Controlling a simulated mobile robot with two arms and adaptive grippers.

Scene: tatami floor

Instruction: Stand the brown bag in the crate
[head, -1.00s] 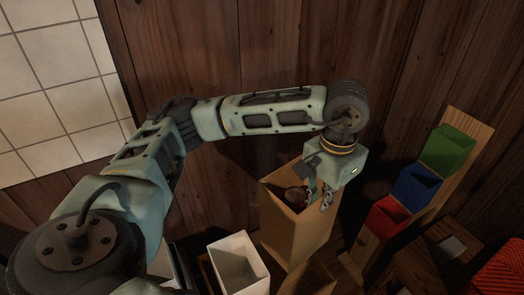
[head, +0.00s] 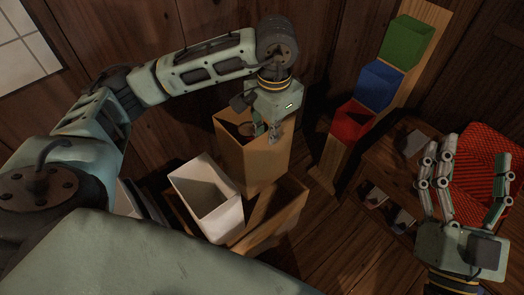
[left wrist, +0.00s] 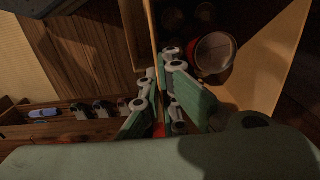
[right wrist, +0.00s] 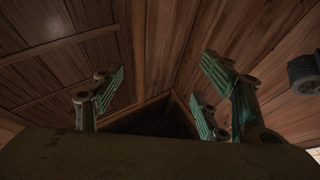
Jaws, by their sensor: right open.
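The brown bag (head: 258,166) stands upright and open-topped behind the white bin in the head view, with several items inside. My left gripper (head: 272,132) is at its right rim. In the left wrist view the fingers (left wrist: 160,105) are close together with the bag's wall (left wrist: 155,30) between them, and a round container shows inside the bag. The wooden crate (head: 283,212) is in front of the bag; whether the bag's base is off the floor is unclear. My right gripper (head: 465,185) is open and empty at the right; its spread fingers show in the right wrist view (right wrist: 165,95).
The white bin (head: 205,200) occupies the crate's left part; the right part looks empty. A red woven object (head: 488,165) lies beyond my right gripper. A plank wall is behind.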

